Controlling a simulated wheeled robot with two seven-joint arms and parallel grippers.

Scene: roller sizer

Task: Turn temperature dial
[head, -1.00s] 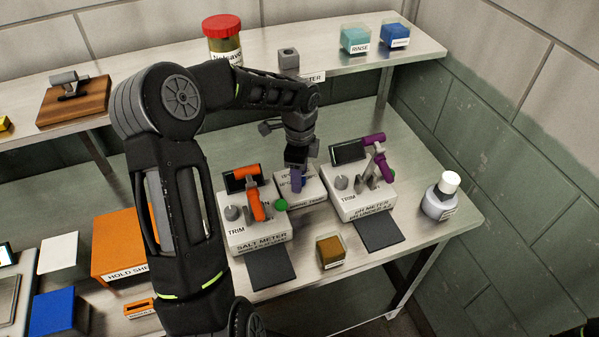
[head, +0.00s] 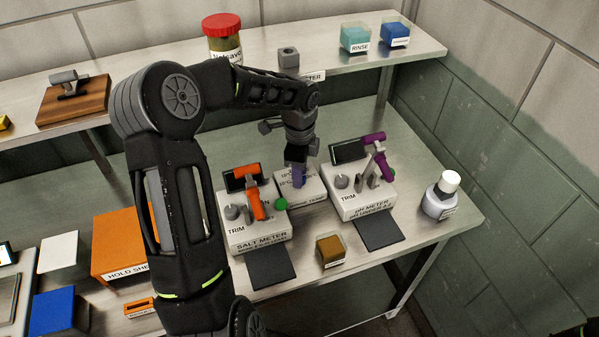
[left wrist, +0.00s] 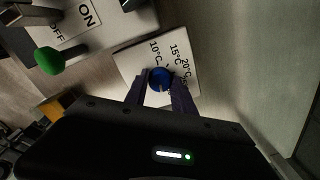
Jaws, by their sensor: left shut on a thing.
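The temperature dial (left wrist: 160,78) is a round blue knob with a pale pointer mark, on a white plate (left wrist: 128,64) printed with 10°C, 15°C and 20°C. In the left wrist view my left gripper (left wrist: 161,92) has its two dark fingers on either side of the knob, shut on it. In the head view the left gripper (head: 299,180) reaches down onto the white temperature box (head: 312,187) between the two meters, and the knob is mostly hidden by the fingers. My right gripper is not in view.
The salt meter (head: 262,236) with an orange handle stands close on the left, a green knob (head: 281,203) at its side. The pH meter (head: 365,205) with a purple handle stands close on the right. A small brown sample box (head: 330,250) sits in front. A white-capped bottle (head: 440,197) stands at the right.

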